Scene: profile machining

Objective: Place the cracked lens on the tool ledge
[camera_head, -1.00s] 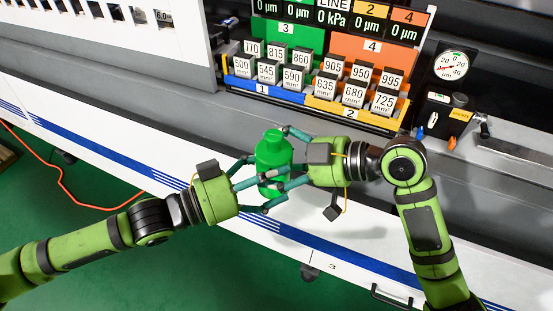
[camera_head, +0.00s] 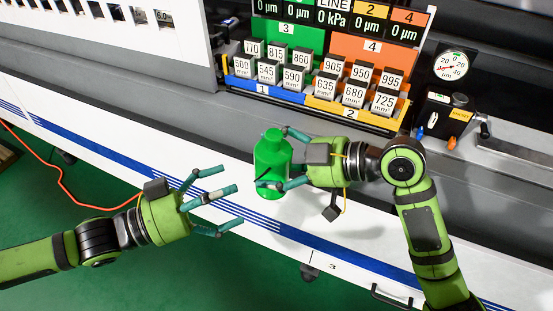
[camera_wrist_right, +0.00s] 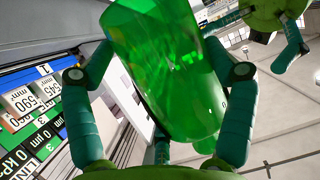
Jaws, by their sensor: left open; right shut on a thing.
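A glossy green bottle-shaped thing (camera_head: 272,170) stands roughly upright over the white machine front. Part of the left gripper also shows in the right wrist view (camera_wrist_right: 285,35). A grey ledge (camera_head: 185,108) runs along the machine; I cannot tell whether it is the tool ledge.
A rack (camera_head: 308,98) of numbered grey blocks stands on the ledge behind my right gripper. A dial gauge (camera_head: 455,66) and a small box with coloured knobs (camera_head: 440,115) are to its right. The ledge left of the rack looks clear. An orange cable (camera_head: 62,190) lies on the green floor.

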